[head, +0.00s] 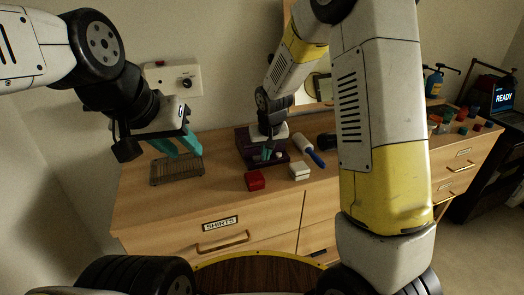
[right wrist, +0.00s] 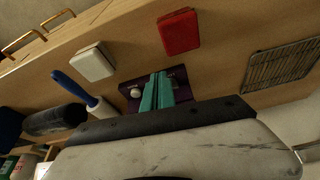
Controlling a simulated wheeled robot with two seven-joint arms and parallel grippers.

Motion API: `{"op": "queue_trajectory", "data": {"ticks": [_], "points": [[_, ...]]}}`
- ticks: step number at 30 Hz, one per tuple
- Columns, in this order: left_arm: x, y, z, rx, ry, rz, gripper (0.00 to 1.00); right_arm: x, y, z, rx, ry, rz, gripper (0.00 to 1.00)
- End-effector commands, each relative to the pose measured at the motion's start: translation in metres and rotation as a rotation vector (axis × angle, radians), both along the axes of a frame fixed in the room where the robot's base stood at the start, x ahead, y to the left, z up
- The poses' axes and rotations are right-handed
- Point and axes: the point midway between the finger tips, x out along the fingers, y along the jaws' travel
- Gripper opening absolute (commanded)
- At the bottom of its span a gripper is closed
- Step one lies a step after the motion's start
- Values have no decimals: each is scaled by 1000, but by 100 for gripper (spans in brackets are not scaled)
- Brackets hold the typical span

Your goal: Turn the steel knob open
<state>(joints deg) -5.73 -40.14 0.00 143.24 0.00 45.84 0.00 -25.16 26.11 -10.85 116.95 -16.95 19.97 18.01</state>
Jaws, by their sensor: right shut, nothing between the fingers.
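A small pale, rounded knob (head: 279,155) sits on a dark purple block (head: 245,150) on the wooden dresser top. In the right wrist view the knob (right wrist: 135,92) shows just left of my fingertips, on the purple block (right wrist: 181,77). My right gripper (head: 266,153) points down over the block with its teal fingers together and empty. In the right wrist view, my right gripper (right wrist: 157,90) covers part of the block; I cannot tell whether it touches. My left gripper (head: 177,147) is open and empty above a wire rack.
The wire rack (head: 177,170) lies left of the block. A red box (head: 255,180), a white box (head: 299,171) and a blue-handled roller (head: 308,148) lie close by. A wall panel (head: 174,79) has a dark dial. My right forearm hides the dresser's middle right.

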Motion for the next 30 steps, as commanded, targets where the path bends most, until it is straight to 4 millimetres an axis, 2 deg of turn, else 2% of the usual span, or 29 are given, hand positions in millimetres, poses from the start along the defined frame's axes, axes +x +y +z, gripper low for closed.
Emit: {"op": "queue_trajectory", "data": {"ticks": [3,8,11,16,20,30], "points": [[0,0,0,0,1,0,36,-7,-2,21,2,-3,0,0],[0,0,0,0,0,0,36,-15,-5,39,0,-1,1,0],[0,0,0,0,0,0,36,-14,-4,43,-1,0,-4,16],[0,0,0,0,1,0,36,21,16,31,6,-16,-58,49],[0,0,0,0,1,0,36,41,27,23,13,-29,-91,49],[0,0,0,0,1,0,36,61,29,-23,13,-30,-98,49]]}}
